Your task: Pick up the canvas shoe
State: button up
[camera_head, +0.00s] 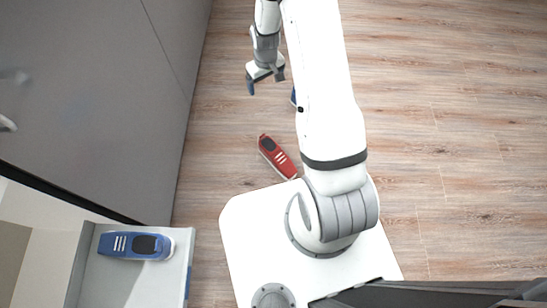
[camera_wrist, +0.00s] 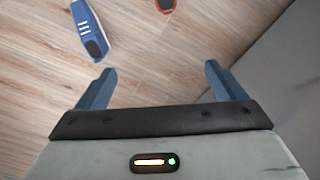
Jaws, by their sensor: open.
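Several shoes are in view, and I cannot tell which one is the canvas shoe. A red shoe with pale stripes (camera_head: 275,154) lies on the wooden floor near my base; its end shows at the top of the wrist view (camera_wrist: 166,4). A blue shoe with white stripes (camera_wrist: 88,30) lies on the floor at the upper left of the wrist view. In the head view a blue bit (camera_head: 293,96) shows beside my arm, which hides the rest. Another blue shoe (camera_head: 120,244) lies at lower left. My gripper (camera_head: 266,83) is open and empty above the floor, apart from the shoes.
The blue shoe at lower left lies in a pale open compartment (camera_head: 95,285). Tall grey cabinet doors (camera_head: 110,80) stand along the left; a grey panel also fills the right of the wrist view (camera_wrist: 280,70). The floor at right (camera_head: 450,130) is clear.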

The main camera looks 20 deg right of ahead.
jog(key=n+b, duration=0.1)
jog(key=b, duration=0.5)
send_over(271, 147)
jog(key=w, duration=0.3)
notch_tip(271, 147, down, 22)
jog(key=shift+n+g, duration=0.3)
jog(key=shift+g, duration=0.1)
jog(key=s+f+b, duration=0.1)
jog(key=f, duration=0.4)
jog(key=s+f+b, duration=0.1)
jog(key=f, duration=0.5)
jog(key=s+f+b, duration=0.1)
jog(key=f+b, duration=0.1)
jog(key=f, duration=0.3)
jog(key=shift+a+f, duration=0.1)
jog(key=shift+f, duration=0.3)
jog(key=f+b, duration=0.1)
jog(key=f, duration=0.1)
jog(key=f+b, duration=0.2)
jog(key=f, duration=0.1)
jog(key=shift+w+d+f, duration=0.1)
jog(key=shift+d+f, duration=0.1)
jog(key=shift+f, duration=0.05)
jog(key=shift+c, duration=0.3)
jog(key=c, duration=1.1)
jog(key=shift+r, duration=0.1)
